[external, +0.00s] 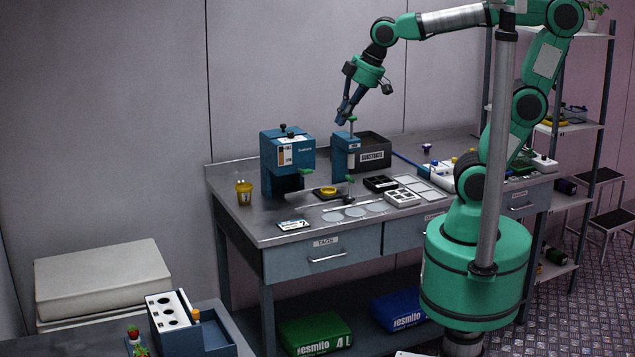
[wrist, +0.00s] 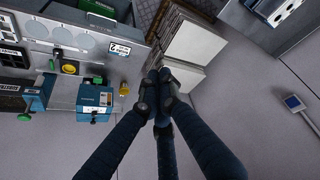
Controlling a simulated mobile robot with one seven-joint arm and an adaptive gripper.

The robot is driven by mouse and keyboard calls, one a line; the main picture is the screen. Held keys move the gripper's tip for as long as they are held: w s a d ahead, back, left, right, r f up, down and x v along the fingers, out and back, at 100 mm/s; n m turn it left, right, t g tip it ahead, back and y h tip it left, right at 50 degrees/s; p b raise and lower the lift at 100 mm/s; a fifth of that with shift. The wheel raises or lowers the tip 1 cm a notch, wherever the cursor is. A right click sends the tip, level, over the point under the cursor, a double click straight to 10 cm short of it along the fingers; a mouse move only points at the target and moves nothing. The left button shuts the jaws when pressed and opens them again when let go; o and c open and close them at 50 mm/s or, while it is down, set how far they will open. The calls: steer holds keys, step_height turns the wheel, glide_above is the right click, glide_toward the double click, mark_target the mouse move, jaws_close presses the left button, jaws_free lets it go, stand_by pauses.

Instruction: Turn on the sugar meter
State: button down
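No part readable in these frames is marked as the sugar meter, so I cannot tell which device it is. A blue boxy device (external: 287,152) with a white-and-orange label and black top knob stands at the workbench's left; it also shows in the wrist view (wrist: 94,98). A second, narrower blue device (external: 345,156) with a green lever stands to its right. In the wrist view, a small device with a blue screen (wrist: 294,103) is at the far right. My gripper (external: 340,121) is raised above the bench, empty, its fingertips together in the wrist view (wrist: 158,72).
A yellow cup (external: 244,192) stands near the bench's left edge. A black SUBSTRATE bin (external: 374,152), white trays (external: 402,197) and a card (external: 293,225) are on the bench. A white panel with holes (external: 172,310) stands on the front-left table. The air around my gripper is clear.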

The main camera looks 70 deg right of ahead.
steer(key=w+a+f+n+g+p, duration=0.15)
steer(key=w+a+n, duration=0.35)
steer(key=a, duration=0.6)
steer(key=w+a+n+p, duration=0.3)
steer(key=w+a, duration=0.4)
steer(key=a, duration=0.4)
steer(key=w+a+f+n+g+p, duration=0.15)
steer(key=w+a+n, duration=0.35)
steer(key=a, duration=0.6)
steer(key=a+f+n+p, duration=0.2)
steer(key=a+f, duration=0.3)
steer(key=a, duration=0.5)
steer(key=a+f+n+p, duration=0.2)
steer(key=a+f, duration=0.2)
steer(key=a, duration=0.6)
steer(key=s+a+f+n+p, duration=0.3)
steer(key=s+a+f+n, duration=0.2)
steer(key=s+a+f, duration=0.3)
steer(key=a+f, duration=0.4)
steer(key=a, duration=0.3)
steer(key=shift+a+f+g, duration=0.25)
steer(key=shift+f+g, duration=0.15)
steer(key=shift+f, duration=0.15)
